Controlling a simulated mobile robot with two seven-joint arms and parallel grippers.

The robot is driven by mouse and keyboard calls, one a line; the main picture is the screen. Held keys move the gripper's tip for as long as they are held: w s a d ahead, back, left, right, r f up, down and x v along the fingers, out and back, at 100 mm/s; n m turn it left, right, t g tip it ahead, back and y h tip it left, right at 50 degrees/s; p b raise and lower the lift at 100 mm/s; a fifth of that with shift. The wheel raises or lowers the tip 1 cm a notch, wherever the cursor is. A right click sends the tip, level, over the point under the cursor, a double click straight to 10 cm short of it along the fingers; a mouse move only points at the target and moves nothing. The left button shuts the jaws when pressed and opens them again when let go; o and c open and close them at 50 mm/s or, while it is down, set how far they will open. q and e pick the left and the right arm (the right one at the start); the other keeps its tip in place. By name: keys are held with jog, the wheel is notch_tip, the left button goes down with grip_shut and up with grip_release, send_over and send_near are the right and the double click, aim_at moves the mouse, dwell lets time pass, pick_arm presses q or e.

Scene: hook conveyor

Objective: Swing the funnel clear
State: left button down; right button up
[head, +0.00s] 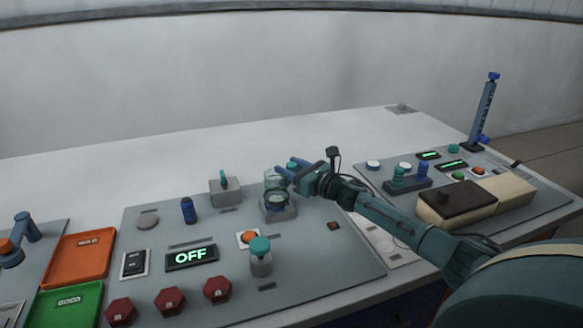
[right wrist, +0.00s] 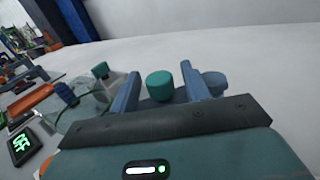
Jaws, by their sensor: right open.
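A clear funnel-like vessel (head: 274,182) with a teal ring stands over a grey base (head: 279,212) near the middle of the head view. In the right wrist view, clear material (right wrist: 88,106) shows left of the fingers. My right gripper (head: 287,168) is at the vessel's upper right, partly covering it in the head view. It also shows in the right wrist view (right wrist: 161,90), its blue fingers apart. A teal round knob (right wrist: 159,85) appears between them, not visibly gripped. I cannot tell whether the knob belongs to the funnel or whether the fingers touch anything. My left gripper is not in view.
A grey box with a teal lever (head: 226,190) stands left of the vessel. A teal-capped jar (head: 261,259) is in front. The white table behind is clear.

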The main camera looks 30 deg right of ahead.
grip_shut()
dwell(0.5)
